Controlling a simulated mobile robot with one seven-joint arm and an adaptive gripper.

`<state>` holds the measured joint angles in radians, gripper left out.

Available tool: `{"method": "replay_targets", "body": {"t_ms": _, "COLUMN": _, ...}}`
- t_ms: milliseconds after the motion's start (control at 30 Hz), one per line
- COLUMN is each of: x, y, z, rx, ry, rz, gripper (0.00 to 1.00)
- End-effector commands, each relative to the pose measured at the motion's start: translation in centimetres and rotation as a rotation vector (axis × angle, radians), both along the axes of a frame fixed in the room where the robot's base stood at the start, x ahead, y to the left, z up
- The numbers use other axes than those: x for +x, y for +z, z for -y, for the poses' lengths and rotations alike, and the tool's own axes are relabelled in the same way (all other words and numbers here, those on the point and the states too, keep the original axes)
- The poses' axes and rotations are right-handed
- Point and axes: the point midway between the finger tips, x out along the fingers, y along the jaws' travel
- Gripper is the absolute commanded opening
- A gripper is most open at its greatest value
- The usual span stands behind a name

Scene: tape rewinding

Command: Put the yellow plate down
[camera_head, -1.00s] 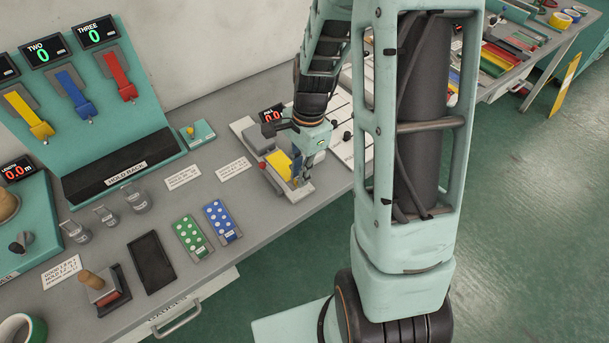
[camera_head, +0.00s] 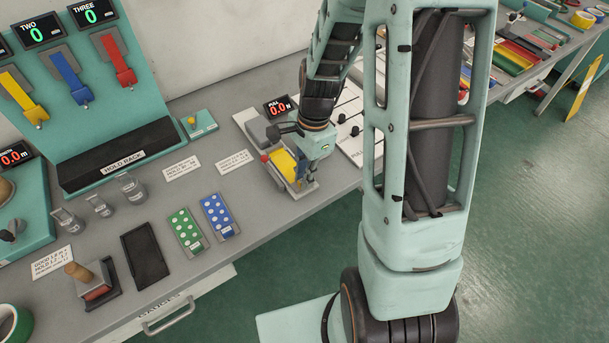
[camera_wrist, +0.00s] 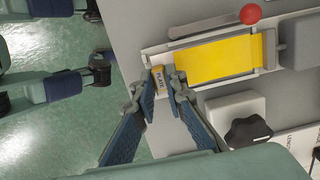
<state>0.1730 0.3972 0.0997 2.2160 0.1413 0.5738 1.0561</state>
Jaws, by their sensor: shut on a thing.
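The yellow plate (camera_wrist: 215,61) lies along the bed of a grey pull tester in the wrist view. A small yellow tab marked PLATE (camera_wrist: 159,78) is at its near end, between the fingers. My gripper (camera_wrist: 165,88) is shut on this tab, its dark blue pads on either side. In the head view the yellow plate (camera_head: 283,162) shows on the tester beside my gripper (camera_head: 299,180), which partly hides its near end. I cannot tell whether the plate rests fully on the bed.
A red ball knob (camera_wrist: 250,13) and a black star knob (camera_wrist: 249,131) stand close on either side of the plate. Blue (camera_head: 217,217) and green (camera_head: 187,232) dotted cards lie nearby. The bench's front edge is close to the gripper.

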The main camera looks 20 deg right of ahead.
Motion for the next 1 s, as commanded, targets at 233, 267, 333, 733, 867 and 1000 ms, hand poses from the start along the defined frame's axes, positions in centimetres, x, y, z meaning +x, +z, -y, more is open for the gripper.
{"method": "replay_targets", "body": {"t_ms": 233, "x": 0.0, "y": -0.2, "z": 0.0, "rx": 0.0, "ry": 0.0, "rz": 0.0, "gripper": 0.28}}
{"method": "replay_targets", "body": {"t_ms": 267, "x": 0.0, "y": -0.2, "z": 0.0, "rx": 0.0, "ry": 0.0, "rz": 0.0, "gripper": 0.29}}
{"method": "replay_targets", "body": {"t_ms": 333, "x": 0.0, "y": -0.2, "z": 0.0, "rx": 0.0, "ry": 0.0, "rz": 0.0, "gripper": 0.29}}
{"method": "replay_targets", "body": {"t_ms": 733, "x": 0.2, "y": 1.7, "z": 0.2, "rx": -0.001, "ry": -0.001, "rz": 0.006, "gripper": 0.29}}
{"method": "replay_targets", "body": {"t_ms": 867, "x": 0.3, "y": 4.3, "z": 0.5, "rx": -0.002, "ry": -0.001, "rz": 0.007, "gripper": 0.29}}
{"method": "replay_targets", "body": {"t_ms": 1000, "x": 0.4, "y": 7.4, "z": 0.9, "rx": -0.001, "ry": -0.001, "rz": 0.007, "gripper": 0.29}}
